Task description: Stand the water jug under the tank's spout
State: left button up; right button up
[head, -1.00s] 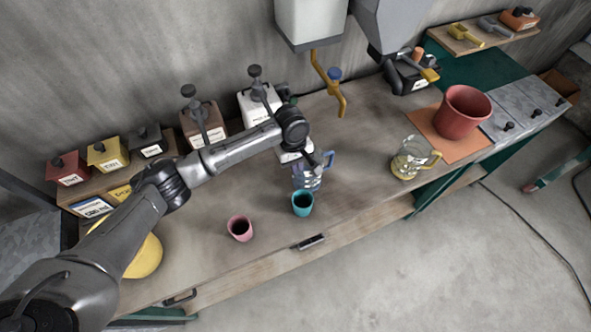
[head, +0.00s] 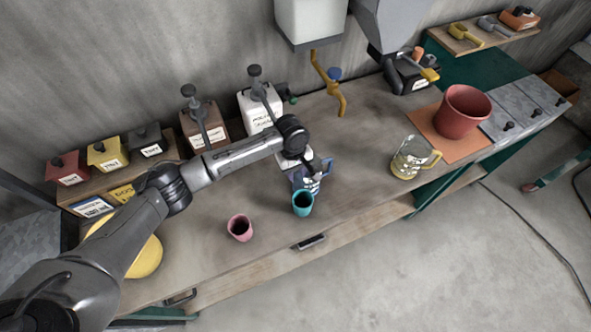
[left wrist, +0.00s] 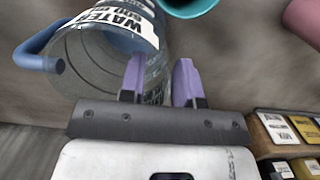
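The water jug (head: 313,186) is clear with a blue handle and stands on the bench, partly hidden by my left gripper (head: 312,168). In the left wrist view the jug (left wrist: 88,62) shows its WATER label and blue handle. There the purple fingertips of my left gripper (left wrist: 160,82) are apart; one overlaps the jug's clear wall and the other lies just outside it. I cannot tell whether they touch it. The white tank (head: 310,22) hangs at the back, with its yellow spout (head: 340,103) to the right of and behind the jug. My right gripper is out of view.
A teal cup (head: 302,203) stands close in front of the jug, and a pink cup (head: 240,228) is to its left. A yellow-handled jug (head: 408,160) and a red pot (head: 463,112) stand to the right. The bench below the spout looks clear.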

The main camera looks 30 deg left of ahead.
pick_arm(q)
notch_tip(320, 180, up, 12)
jog(key=a, duration=0.1)
jog(key=shift+w+a, duration=0.15)
jog(key=shift+w, duration=0.25)
jog(key=s+d+f+m+t+h, duration=0.1)
jog(key=s+d+f+m, duration=0.4)
jog(key=s, duration=0.3)
jog(key=s+d+f+m+t+h, duration=0.1)
jog(key=s+d+f+m, duration=0.3)
jog(key=s+f, duration=0.45)
jog(key=s+a+m+t, duration=0.1)
jog(key=s+m, duration=0.1)
jog(key=s, duration=0.7)
jog(key=shift+a+t+y, duration=0.2)
jog(key=shift+t+y, duration=0.1)
jog(key=shift+y, duration=0.1)
jog(key=shift+o, duration=0.7)
jog(key=s+a+r+m+y, duration=0.1)
jog(key=s+a+y, duration=0.1)
jog(key=s+a, duration=0.3)
jog(key=s, duration=0.3)
jog(key=shift+s+m+t, duration=0.25)
jog(key=shift+m+t, duration=0.05)
jog(key=shift+t, duration=0.1)
jog(key=shift+o, duration=0.6)
jog(key=shift+s+a+r, duration=0.15)
jog(key=shift+s+a, duration=0.05)
jog(key=shift+a, duration=0.05)
